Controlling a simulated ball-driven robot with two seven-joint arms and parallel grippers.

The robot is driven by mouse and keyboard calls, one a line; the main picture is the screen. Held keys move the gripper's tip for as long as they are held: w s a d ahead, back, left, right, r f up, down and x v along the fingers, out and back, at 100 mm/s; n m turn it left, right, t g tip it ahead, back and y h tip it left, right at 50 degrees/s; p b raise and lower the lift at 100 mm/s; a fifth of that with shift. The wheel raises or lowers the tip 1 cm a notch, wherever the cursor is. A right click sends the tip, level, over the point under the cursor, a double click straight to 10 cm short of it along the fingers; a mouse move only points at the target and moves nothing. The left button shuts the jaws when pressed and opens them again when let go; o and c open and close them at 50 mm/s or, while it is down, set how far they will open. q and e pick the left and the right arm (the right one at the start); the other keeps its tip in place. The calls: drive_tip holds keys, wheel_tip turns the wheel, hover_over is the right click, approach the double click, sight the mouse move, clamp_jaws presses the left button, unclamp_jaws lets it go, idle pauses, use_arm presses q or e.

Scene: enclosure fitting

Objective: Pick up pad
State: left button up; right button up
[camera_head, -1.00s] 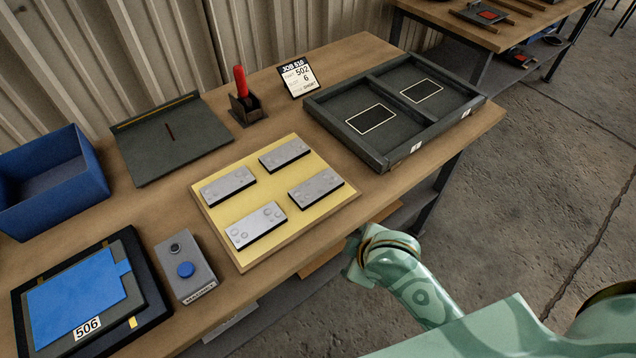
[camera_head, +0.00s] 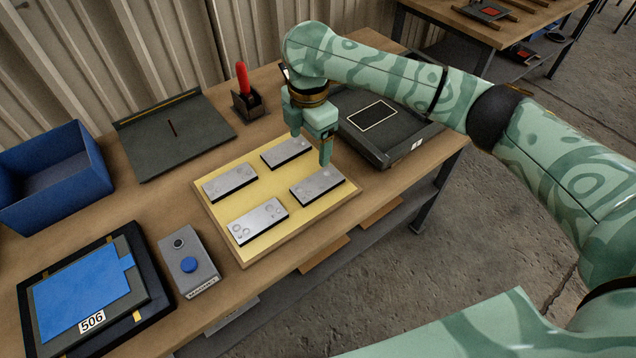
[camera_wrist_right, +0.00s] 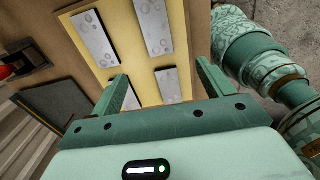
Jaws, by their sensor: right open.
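Several grey flat pads with dark undersides and small round marks lie apart on a yellow board (camera_head: 240,190): back left (camera_head: 229,182), back right (camera_head: 286,152), front right (camera_head: 316,186) and front left (camera_head: 258,220). My right gripper (camera_head: 311,147) is open and empty, pointing down above the board's right side, near the back right and front right pads. In the right wrist view the open fingers (camera_wrist_right: 163,69) are apart, with a pad (camera_wrist_right: 168,85) showing between them and another (camera_wrist_right: 120,95) partly behind the left finger. My left gripper is out of view.
A red-handled tool in a holder (camera_head: 249,105) stands behind. A dark plate (camera_head: 175,140), blue bin (camera_head: 55,185), button box (camera_head: 188,262) and blue sheet in a frame (camera_head: 80,292) are left.

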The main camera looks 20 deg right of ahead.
drive_tip(key=b, duration=0.5)
hover_over(314, 185)
drive_tip(key=f, duration=1)
drive_tip(key=shift+s+a+f, duration=0.15)
drive_tip(key=shift+s+a, duration=0.1)
drive_tip(key=shift+s, duration=0.05)
drive_tip(key=f+b, duration=0.2)
drive_tip(key=f, duration=0.1)
drive_tip(key=f+b, duration=0.1)
drive_tip(key=f, duration=0.1)
drive_tip(key=shift+w+d+f, duration=0.2)
drive_tip(key=shift+w, duration=0.1)
drive_tip(key=shift+r, duration=0.15)
drive_tip(key=c, duration=1.2)
